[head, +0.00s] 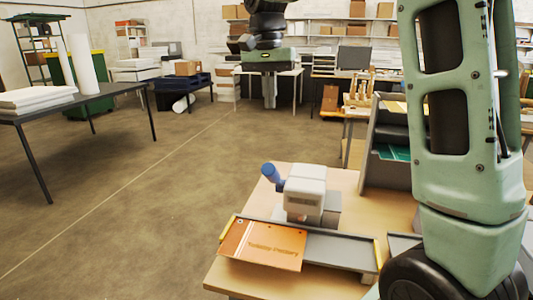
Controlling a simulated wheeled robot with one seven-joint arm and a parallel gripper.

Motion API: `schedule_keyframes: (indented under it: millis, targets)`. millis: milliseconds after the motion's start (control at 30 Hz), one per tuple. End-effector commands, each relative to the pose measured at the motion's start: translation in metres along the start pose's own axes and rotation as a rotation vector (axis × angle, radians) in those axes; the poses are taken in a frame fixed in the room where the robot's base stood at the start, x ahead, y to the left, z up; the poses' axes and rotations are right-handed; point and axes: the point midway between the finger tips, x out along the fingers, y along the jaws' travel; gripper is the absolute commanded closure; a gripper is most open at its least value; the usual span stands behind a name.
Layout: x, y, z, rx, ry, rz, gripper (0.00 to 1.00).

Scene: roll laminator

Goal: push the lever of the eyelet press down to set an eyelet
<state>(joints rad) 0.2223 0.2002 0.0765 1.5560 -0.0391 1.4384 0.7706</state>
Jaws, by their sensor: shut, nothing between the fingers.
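The eyelet press (304,192) is a pale grey, rounded machine on a wooden workbench (232,279). Its lever (270,172) has a blue grip and sticks out of the press's left side, tilted up and to the left. An orange sheet with dark lettering (262,246) lies on the grey tray in front of the press, and its far edge is close to the press. My gripper (269,104) hangs fingers down at the top centre, above the lever in the picture and clearly apart from it. Its fingers are shut and empty.
The grey tray (332,248) has yellow end pieces. A dark grey rack (385,140) stands right of the press, and my arm covers the right side. A table (117,90) with white sheets and a roll stands left. The floor between is clear.

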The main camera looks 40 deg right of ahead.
Motion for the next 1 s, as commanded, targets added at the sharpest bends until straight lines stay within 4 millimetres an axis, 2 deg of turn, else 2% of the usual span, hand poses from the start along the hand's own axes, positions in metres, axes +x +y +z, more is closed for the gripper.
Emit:
schedule_keyframes:
  millis: [167,267,700,1000]
  targets:
    - [0.005,0.0,0.001,-0.002,-0.002,0.001,1.0]
    - [0.016,0.0,0.001,-0.003,-0.003,0.002,1.0]
    - [0.101,0.001,0.002,-0.003,-0.005,0.004,1.0]
    - [0.127,0.004,0.025,-0.004,-0.001,0.0,1.0]
